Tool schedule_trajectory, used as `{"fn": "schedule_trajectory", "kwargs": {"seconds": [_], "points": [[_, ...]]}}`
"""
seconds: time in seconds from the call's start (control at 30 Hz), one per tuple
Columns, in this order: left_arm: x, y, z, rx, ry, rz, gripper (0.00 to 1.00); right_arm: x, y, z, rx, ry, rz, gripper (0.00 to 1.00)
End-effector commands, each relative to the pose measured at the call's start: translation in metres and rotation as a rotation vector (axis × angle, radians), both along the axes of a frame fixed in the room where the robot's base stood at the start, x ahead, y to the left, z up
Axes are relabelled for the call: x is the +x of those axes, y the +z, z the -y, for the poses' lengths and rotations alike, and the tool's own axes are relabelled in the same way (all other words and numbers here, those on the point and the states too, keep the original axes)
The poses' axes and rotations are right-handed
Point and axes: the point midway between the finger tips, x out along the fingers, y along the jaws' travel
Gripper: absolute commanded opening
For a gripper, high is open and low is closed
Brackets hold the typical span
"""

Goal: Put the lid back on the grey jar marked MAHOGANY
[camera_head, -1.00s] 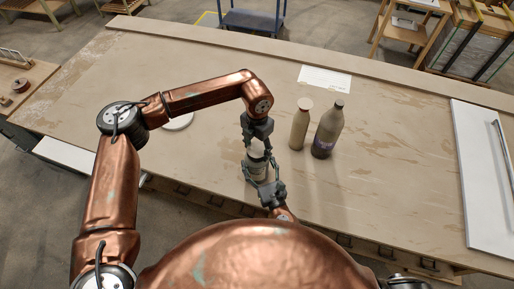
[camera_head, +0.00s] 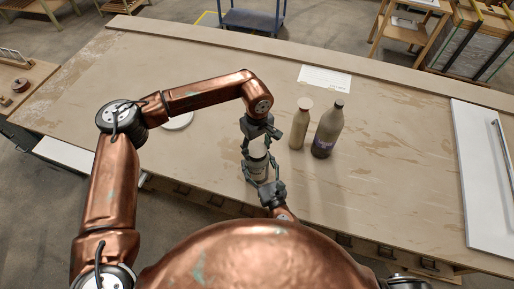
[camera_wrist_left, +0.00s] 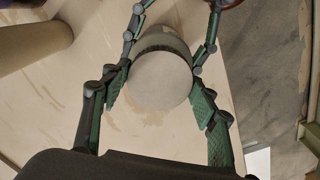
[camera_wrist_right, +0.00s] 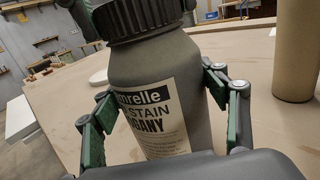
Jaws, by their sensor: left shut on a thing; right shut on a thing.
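The grey jar (camera_head: 259,169) stands upright on the bench in front of me. Its label, partly cut off in the right wrist view (camera_wrist_right: 150,118), shows "STAIN" and the end of "MAHOGANY". My right gripper (camera_head: 266,183) is shut on the jar's body, one finger on each side. The lid (camera_wrist_right: 145,16) is dark and ribbed at the side, upright over the jar's neck with no clear gap. Its pale round top faces the left wrist camera (camera_wrist_left: 160,80). My left gripper (camera_head: 257,149) points down from above and is shut on the lid. Whether the thread is engaged cannot be told.
A pale bottle (camera_head: 299,127) and a taller dark-based bottle (camera_head: 328,132) stand just right of the jar. A white disc (camera_head: 178,122) lies behind my left arm. A white sheet (camera_head: 325,77) lies further back. A white panel (camera_head: 485,175) is at right.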

Motion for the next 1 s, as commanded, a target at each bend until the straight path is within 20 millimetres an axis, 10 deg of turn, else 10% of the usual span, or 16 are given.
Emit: {"fn": "schedule_trajectory", "kwargs": {"seconds": [0.07,0.1,0.4,0.77,1.0], "points": [[0.001,0.000,0.000,-0.001,0.003,0.003,0.26,0.000,0.000,-0.001,-0.001,0.001,0.001,0.00],[0.001,0.000,0.000,-0.001,0.004,0.003,0.55,0.000,0.000,-0.001,-0.001,0.002,0.001,0.00],[0.001,0.000,0.000,0.000,0.006,0.001,0.75,0.000,0.000,-0.001,0.000,0.001,0.000,0.00],[0.001,0.006,0.000,-0.001,0.006,0.002,0.75,0.000,0.000,0.000,0.000,0.001,0.000,0.00],[0.002,0.047,0.000,-0.001,0.007,0.004,0.75,0.000,0.000,0.000,0.000,0.001,0.000,0.00]]}}
